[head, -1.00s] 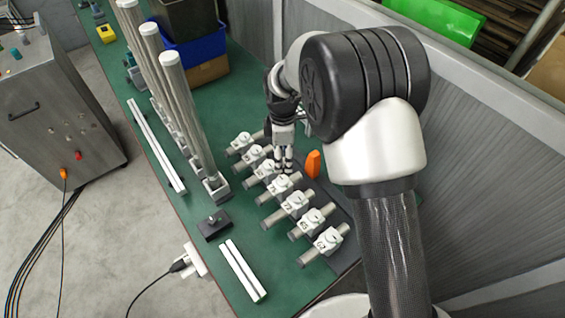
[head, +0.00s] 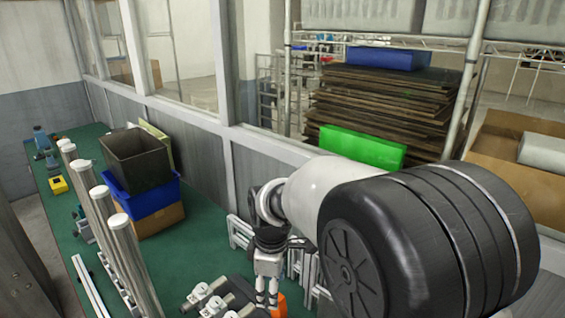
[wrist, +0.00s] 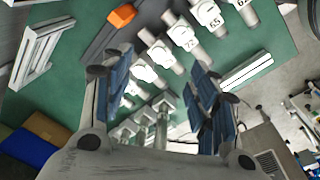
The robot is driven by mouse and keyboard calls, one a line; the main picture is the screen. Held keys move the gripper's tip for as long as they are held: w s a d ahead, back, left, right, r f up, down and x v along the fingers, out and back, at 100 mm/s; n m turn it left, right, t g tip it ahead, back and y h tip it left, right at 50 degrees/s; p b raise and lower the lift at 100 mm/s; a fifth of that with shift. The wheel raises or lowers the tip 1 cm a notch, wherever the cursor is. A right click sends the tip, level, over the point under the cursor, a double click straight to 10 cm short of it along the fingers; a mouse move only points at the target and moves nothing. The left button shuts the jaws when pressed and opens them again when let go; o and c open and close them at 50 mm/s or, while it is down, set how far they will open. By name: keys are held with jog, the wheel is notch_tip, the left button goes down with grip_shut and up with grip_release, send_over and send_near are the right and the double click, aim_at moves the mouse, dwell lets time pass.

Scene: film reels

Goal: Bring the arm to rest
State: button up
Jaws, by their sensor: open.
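My gripper (head: 267,298) points down over the green bench in the head view, close in the picture to a row of numbered white blocks on grey rods (head: 203,297). In the wrist view my gripper (wrist: 160,85) has its two blue-padded fingers spread apart, with nothing held between them. Several numbered blocks (wrist: 183,42) lie beyond and between the fingers, clear of them. An orange piece (wrist: 121,16) lies at the top of the wrist view; in the head view it is partly hidden by my gripper.
A dark bin in a blue crate (head: 148,200) stands on the bench (head: 85,150) at the back. Tall metal posts (head: 130,255) rise left of my gripper. A wall with windows borders the bench.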

jog(key=s+d+r+m, duration=0.4)
jog(key=s+d+r, duration=0.1)
jog(key=d+r, duration=0.15)
jog(key=s+d+r+m+t, duration=0.1)
jog(key=s+d+m, duration=0.2)
jog(key=s, duration=0.3)
jog(key=s+d+r+m+t, duration=0.1)
jog(key=s+d+r+m, duration=0.1)
jog(key=s+d+m, duration=0.2)
jog(key=s+d+r+m+t, duration=0.1)
jog(key=s+d+m, duration=0.2)
jog(key=s, duration=0.6)
jog(key=shift+d+r+m, duration=0.35)
jog(key=shift+r+m, duration=0.05)
jog(key=shift+m, duration=0.7)
